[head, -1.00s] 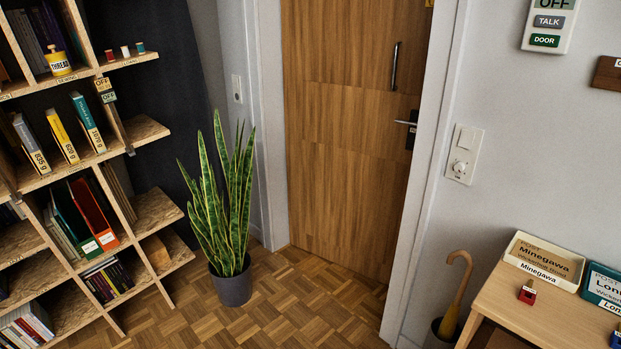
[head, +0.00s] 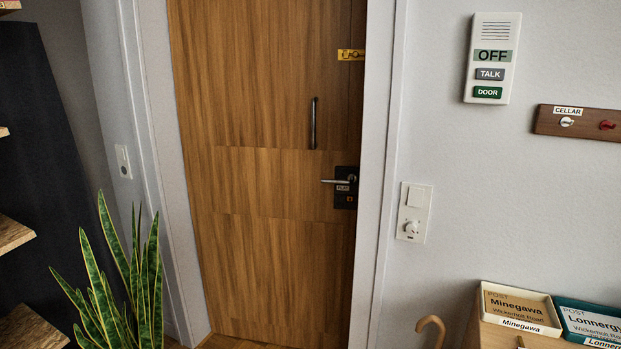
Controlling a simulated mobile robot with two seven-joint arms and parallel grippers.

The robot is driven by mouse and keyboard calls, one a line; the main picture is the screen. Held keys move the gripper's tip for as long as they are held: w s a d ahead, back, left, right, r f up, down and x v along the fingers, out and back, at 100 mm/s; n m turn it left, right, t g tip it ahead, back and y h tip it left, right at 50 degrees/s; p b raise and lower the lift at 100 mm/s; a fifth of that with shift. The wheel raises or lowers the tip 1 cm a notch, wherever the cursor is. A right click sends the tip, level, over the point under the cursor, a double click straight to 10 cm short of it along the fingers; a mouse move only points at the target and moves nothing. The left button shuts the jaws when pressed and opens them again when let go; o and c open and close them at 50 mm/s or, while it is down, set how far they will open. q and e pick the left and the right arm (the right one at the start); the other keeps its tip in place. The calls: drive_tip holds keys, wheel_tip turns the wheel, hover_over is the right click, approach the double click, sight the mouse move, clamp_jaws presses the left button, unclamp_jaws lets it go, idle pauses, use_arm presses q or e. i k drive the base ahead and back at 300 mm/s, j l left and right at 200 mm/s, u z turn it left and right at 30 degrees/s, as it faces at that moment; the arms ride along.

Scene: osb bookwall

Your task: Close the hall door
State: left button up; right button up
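The hall door (head: 265,180) is a tall wooden panel inside a pale frame (head: 384,180). It has a dark vertical pull bar (head: 313,123) and, below it, a lever handle (head: 336,181) on a black lock plate (head: 345,188). A yellow latch plate (head: 350,55) sits near its right edge. A darker strip runs down the right edge beside the frame. I cannot tell whether the door is fully shut or slightly ajar. Neither of my grippers shows in the head view.
A snake plant (head: 120,285) stands at the lower left, beside shelf ends (head: 15,233). To the right are an intercom (head: 492,58), a wall switch (head: 413,212) and a key board (head: 580,122). A table (head: 495,335) with post trays (head: 520,308) and an umbrella handle (head: 431,328) are lower right.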

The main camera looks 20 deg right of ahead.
sight(270, 104)
drive_tip(key=i+j, duration=0.75)
drive_tip(key=i, duration=0.3)
